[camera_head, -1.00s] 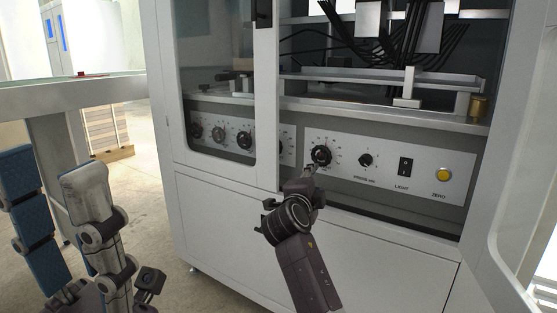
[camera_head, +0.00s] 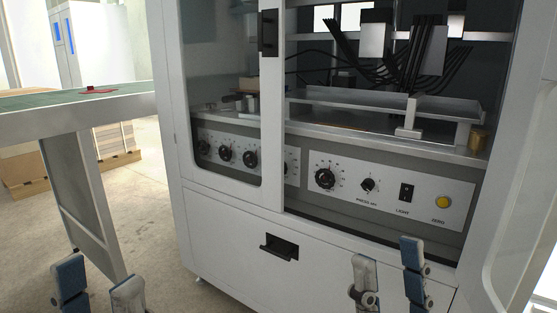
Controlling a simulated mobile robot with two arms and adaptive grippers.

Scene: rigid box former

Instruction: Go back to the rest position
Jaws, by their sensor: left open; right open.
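The panel bears a large black dial (camera_head: 325,177), a smaller knob (camera_head: 368,185), a light switch (camera_head: 405,193) and a yellow button (camera_head: 443,202). No part of my arms visibly touches the machine.
A sliding glass door with a black handle (camera_head: 268,33) covers the machine's left part. A recessed handle (camera_head: 279,247) is on its lower front. A green-topped table (camera_head: 70,122) stands at the left, with stacked cardboard (camera_head: 116,140) behind. Floor between table and machine is clear.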

